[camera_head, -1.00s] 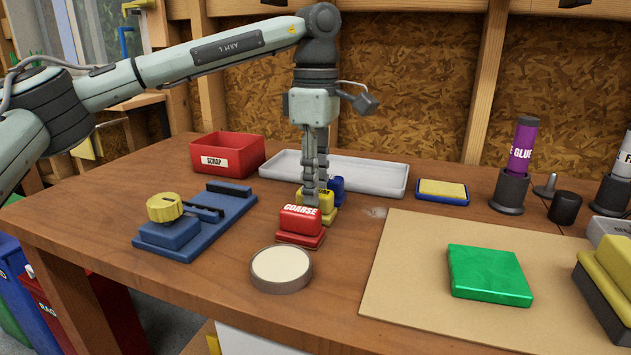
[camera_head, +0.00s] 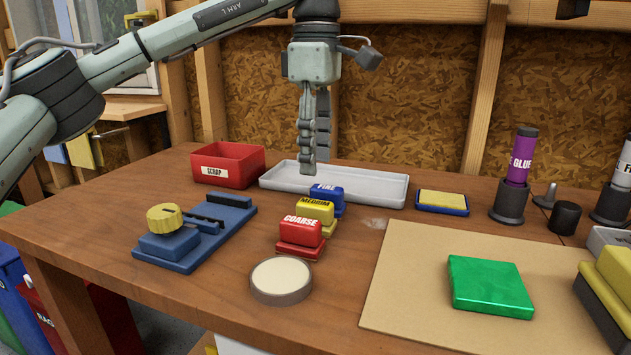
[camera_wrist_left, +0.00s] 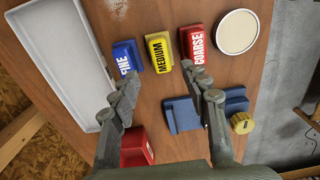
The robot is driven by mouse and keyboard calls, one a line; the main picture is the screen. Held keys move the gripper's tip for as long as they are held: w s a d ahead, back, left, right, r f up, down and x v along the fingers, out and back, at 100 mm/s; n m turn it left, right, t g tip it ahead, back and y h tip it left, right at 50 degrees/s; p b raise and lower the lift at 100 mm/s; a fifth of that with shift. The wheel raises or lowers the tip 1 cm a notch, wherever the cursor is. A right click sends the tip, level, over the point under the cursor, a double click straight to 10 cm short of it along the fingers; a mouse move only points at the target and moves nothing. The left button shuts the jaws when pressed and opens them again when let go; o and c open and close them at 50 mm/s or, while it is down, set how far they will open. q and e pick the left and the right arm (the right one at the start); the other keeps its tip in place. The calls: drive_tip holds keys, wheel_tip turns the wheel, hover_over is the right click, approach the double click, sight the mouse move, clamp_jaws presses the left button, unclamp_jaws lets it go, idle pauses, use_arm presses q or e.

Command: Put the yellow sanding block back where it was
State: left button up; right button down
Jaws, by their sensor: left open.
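The yellow sanding block (camera_head: 316,210), marked MEDIUM, stands on the wooden bench between the blue FINE block (camera_head: 328,196) behind it and the red COARSE block (camera_head: 300,231) in front. In the left wrist view the yellow block (camera_wrist_left: 159,52) stands in the row between the blue block (camera_wrist_left: 127,57) and the red block (camera_wrist_left: 194,45). My left gripper (camera_head: 314,167) is open and empty, raised above and behind the row, in front of the white tray. In the wrist view its fingers (camera_wrist_left: 162,90) are wide apart, with bare bench between them. My right gripper is not in view.
A white tray (camera_head: 385,188) and red SCRAP bin (camera_head: 228,181) stand behind. A blue jig with a yellow knob (camera_head: 165,216) is left, a round cream-topped disc (camera_head: 281,278) in front. Right are a blue-edged pad (camera_head: 441,208), green block (camera_head: 489,284) and purple glue stick (camera_head: 521,155).

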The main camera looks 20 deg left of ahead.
use_arm(q)
wheel_tip(320, 180, up, 5)
drive_tip(key=shift+f+p, duration=0.1)
drive_tip(key=shift+p, duration=0.2)
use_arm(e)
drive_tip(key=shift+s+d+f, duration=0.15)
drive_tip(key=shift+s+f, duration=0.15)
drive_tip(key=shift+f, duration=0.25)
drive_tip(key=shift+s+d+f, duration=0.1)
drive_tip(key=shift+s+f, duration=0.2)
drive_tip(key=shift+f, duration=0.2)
